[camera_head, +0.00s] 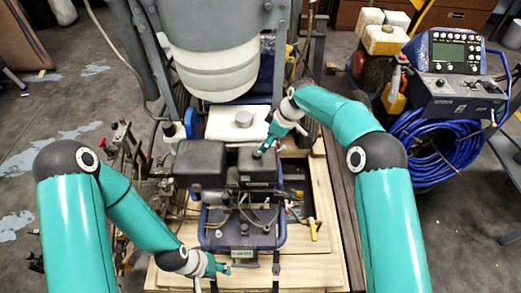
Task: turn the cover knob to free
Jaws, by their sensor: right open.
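The line striper's engine stands on a wooden pallet in the middle of the head view. A black box-shaped cover (258,168) sits on its right side, beside a second black box (200,160). My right gripper (260,152) is open, with its fingertips at the top of the right black cover. The cover knob cannot be made out; the fingers may hide it. I cannot tell whether they touch it. My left gripper (222,268) is low at the front of the machine, near the pallet's front edge. Its fingers are too small to judge.
A white tank (236,124) and a large grey-and-white hopper (215,70) rise behind the engine. A yellow-handled tool (313,230) lies on the wooden pallet (315,265) at the right. A blue hose coil (430,150) and a control console (455,85) stand further right.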

